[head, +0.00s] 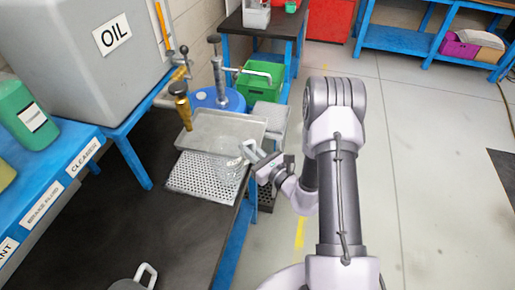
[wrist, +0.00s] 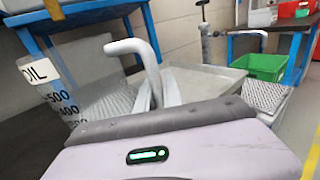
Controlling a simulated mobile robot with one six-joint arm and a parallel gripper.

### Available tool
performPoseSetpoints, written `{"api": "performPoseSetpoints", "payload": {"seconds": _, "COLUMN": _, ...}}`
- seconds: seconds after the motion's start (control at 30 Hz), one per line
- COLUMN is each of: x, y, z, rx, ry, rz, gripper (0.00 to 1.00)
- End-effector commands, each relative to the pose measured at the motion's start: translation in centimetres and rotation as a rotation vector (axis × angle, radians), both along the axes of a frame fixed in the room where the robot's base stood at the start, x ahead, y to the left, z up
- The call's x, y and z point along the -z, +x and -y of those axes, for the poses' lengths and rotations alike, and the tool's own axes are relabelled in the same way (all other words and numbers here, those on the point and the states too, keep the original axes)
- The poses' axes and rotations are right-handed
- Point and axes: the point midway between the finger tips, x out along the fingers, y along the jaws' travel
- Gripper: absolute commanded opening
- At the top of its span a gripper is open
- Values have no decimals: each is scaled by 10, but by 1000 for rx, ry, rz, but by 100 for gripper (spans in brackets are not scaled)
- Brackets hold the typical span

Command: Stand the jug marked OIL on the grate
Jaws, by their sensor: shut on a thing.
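The jug marked OIL (head: 230,171) is pale and see-through. In the wrist view its OIL label and scale numbers (wrist: 62,103) show at left, and its pale curved handle rises beside them. My gripper (head: 264,163) is shut on the handle, and its fingers also show in the wrist view (wrist: 166,92). The perforated grate (head: 187,176) lies at the near side of a metal tray. The jug appears roughly upright over the grate's right part. I cannot tell whether its base touches the grate. My gripper hides part of the jug.
A metal tray (head: 222,128) lies behind the grate, below a brass tap (head: 182,104). A large grey OIL tank (head: 85,45) stands at left, near a green container (head: 26,118). Another vessel (head: 135,280) stands on the dark bench in front.

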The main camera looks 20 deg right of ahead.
Motion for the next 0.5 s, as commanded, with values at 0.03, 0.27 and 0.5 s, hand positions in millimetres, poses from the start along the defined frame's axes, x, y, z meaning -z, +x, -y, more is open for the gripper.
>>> {"api": "performPoseSetpoints", "payload": {"seconds": 0.03, "x": 2, "y": 4, "z": -6, "rx": -2, "ry": 0, "rz": 0, "gripper": 0}}
{"api": "performPoseSetpoints", "payload": {"seconds": 0.27, "x": 8, "y": 22, "z": -32, "rx": -2, "ry": 1, "rz": 0, "gripper": 0}}
{"api": "performPoseSetpoints", "payload": {"seconds": 0.5, "x": 12, "y": 42, "z": -59, "rx": -2, "ry": -1, "rz": 1, "gripper": 0}}
